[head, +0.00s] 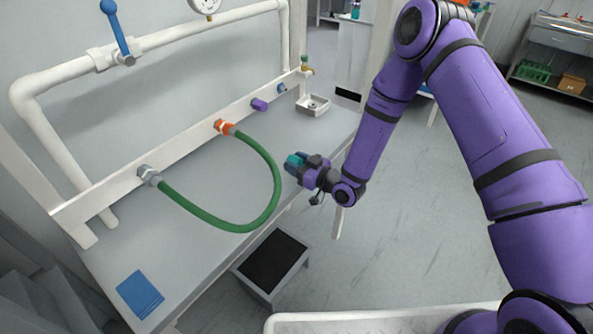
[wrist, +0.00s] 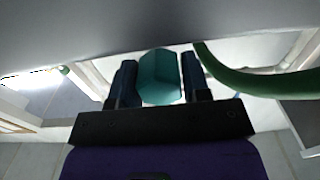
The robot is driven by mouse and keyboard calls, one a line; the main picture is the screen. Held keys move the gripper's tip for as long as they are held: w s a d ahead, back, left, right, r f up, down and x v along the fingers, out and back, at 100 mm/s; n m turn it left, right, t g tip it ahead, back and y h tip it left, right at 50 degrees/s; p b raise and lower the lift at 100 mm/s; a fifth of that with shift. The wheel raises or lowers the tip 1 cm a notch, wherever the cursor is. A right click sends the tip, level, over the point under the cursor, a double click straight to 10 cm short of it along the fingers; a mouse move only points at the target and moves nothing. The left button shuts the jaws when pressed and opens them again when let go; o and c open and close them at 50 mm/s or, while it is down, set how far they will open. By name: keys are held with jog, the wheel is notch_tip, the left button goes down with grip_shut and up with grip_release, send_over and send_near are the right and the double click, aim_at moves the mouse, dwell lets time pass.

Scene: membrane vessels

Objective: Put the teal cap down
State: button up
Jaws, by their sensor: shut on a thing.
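The teal cap (head: 294,161) is in my gripper (head: 297,164), near the front edge of the grey bench (head: 205,190) in the head view. In the wrist view, the teal cap (wrist: 160,78) sits between the two dark fingers of my gripper (wrist: 158,80), which are shut on it. A grey surface fills the top of the wrist view, close by the cap. I cannot tell whether the cap touches it.
A green hose (head: 274,185) loops over the bench just left of my gripper, between a grey fitting and an orange fitting (head: 224,127). A small white tray (head: 313,105) stands at the bench's far end. A blue cloth or pad (head: 140,294) lies at the near end.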

notch_tip(320, 180, down, 3)
jog(key=shift+f, duration=0.1)
jog(key=shift+s+d+f, duration=0.15)
jog(key=shift+f, duration=0.45)
jog(key=o, duration=1)
jog(key=shift+f, duration=0.1)
jog(key=shift+o, duration=0.6)
jog(key=shift+r, duration=0.4)
jog(key=v, duration=1.1)
jog(key=shift+s+d+r, duration=0.25)
jog(key=shift+d+r, duration=0.05)
